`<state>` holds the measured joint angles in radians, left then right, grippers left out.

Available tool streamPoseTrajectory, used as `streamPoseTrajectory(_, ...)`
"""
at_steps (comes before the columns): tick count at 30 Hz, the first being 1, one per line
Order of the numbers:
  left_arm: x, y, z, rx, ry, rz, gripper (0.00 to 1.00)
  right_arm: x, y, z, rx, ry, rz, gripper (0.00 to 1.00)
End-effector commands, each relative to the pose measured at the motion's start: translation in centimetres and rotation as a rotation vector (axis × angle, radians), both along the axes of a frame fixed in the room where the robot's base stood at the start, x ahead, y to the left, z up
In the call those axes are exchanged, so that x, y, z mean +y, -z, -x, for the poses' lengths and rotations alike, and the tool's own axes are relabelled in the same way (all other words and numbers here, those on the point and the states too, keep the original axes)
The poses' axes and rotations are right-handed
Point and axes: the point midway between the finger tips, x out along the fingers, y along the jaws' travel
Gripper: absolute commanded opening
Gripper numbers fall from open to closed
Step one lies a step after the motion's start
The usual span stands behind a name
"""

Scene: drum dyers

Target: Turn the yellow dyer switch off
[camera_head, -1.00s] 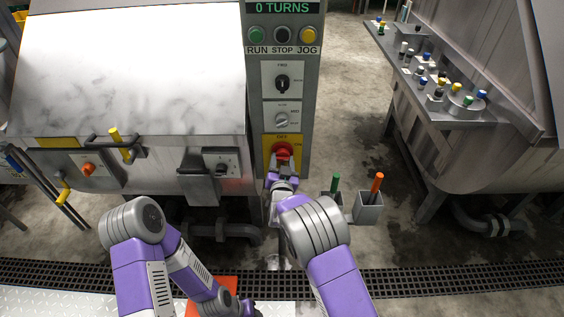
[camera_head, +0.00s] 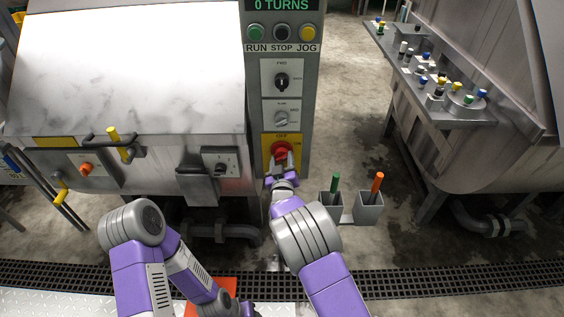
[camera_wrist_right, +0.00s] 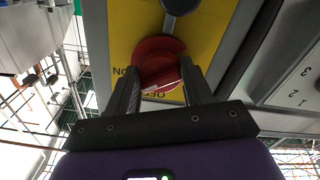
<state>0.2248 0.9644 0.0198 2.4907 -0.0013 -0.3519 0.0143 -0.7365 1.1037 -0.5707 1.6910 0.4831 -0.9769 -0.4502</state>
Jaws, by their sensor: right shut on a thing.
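The yellow dyer switch is a red rotary knob (camera_head: 281,151) on a yellow plate (camera_head: 296,143), low on the grey control column. My right gripper (camera_head: 283,167) is at the knob from below and in front. In the right wrist view the red knob (camera_wrist_right: 160,50) sits between the two fingers of my right gripper (camera_wrist_right: 161,80), which are shut on its grip. The yellow plate (camera_wrist_right: 209,28) lies behind it, with its lettering partly covered. My left gripper (camera_head: 243,308) hangs low at the bottom edge; its fingers are not clear.
Above the switch are two selector knobs (camera_head: 282,80) and the RUN, STOP, JOG buttons (camera_head: 282,32). A steel drum machine (camera_head: 120,80) stands left. Two grey holders (camera_head: 368,210) with green and orange handles stand right of my right arm. Another machine (camera_head: 465,150) stands far right.

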Motion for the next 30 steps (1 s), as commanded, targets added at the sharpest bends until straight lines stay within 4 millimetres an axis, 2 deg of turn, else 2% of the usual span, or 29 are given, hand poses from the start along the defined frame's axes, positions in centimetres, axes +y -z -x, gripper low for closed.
streamPoseTrajectory(18, 0.0, -0.36, -0.01, 0.0, 0.0, 0.0, 0.43, -0.13, -0.24, -0.01, -0.002, -0.001, 0.584, 0.2)
streamPoseTrajectory(30, 0.0, -0.58, 0.0, 0.0, 0.0, 0.0, 0.43, -0.22, -0.33, -0.02, -0.001, 0.001, 0.86, 0.2)
